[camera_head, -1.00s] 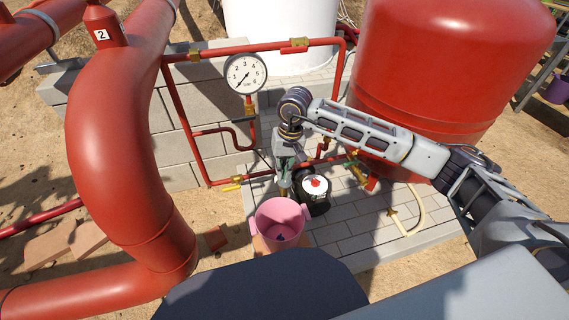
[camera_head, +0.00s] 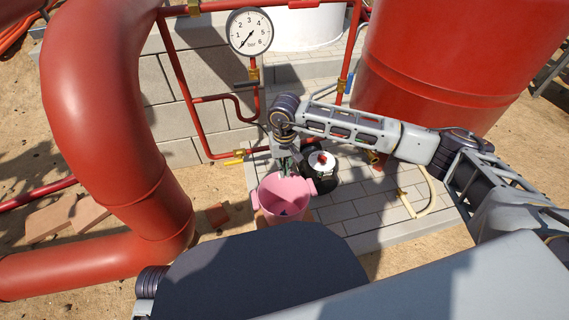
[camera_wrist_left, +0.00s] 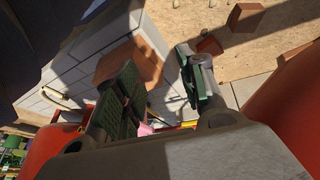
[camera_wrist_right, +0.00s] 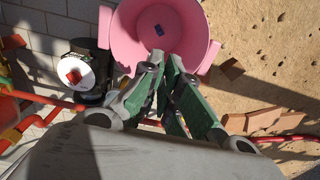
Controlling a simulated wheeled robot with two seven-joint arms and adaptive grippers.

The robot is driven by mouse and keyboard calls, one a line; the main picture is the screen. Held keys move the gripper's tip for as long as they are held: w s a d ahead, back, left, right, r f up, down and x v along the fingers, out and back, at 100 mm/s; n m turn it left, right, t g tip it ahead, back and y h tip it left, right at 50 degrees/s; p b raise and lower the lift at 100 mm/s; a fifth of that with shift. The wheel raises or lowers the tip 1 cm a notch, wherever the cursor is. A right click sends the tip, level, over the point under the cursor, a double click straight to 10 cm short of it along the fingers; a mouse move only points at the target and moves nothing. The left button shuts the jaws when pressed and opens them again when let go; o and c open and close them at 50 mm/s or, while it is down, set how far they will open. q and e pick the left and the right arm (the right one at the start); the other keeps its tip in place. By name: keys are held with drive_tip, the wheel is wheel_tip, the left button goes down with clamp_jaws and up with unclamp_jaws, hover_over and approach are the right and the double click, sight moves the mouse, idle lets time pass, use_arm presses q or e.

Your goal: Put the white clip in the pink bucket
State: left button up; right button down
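The pink bucket (camera_head: 270,204) stands upright by the edge of the paved slab, with a small dark blue item at its bottom. It also shows in the right wrist view (camera_wrist_right: 124,28). My right gripper (camera_head: 284,172) is at the bucket's far rim, pointing down. In the right wrist view its fingertips (camera_wrist_right: 166,60) are close together in front of the bucket opening. I cannot tell whether something thin is between them. I cannot make out the white clip in any view. My left gripper (camera_wrist_left: 160,80) is open and empty, outside the head view.
A black canister with a white top (camera_head: 321,163) stands just right of the bucket. A thick red pipe (camera_head: 105,110) rises at left. Thin red pipes with a gauge (camera_head: 249,32) stand behind, and a red tank (camera_head: 450,60) is at right. Bricks (camera_head: 65,215) lie on the sand.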

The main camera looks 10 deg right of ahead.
use_arm(q)
drive_tip(key=shift+s+r, duration=0.1)
drive_tip(key=shift+r, duration=0.3)
use_arm(e)
drive_tip(key=shift+f, duration=0.4)
use_arm(q)
drive_tip(key=shift+f, duration=0.2)
use_arm(e)
drive_tip(key=shift+f, duration=0.2)
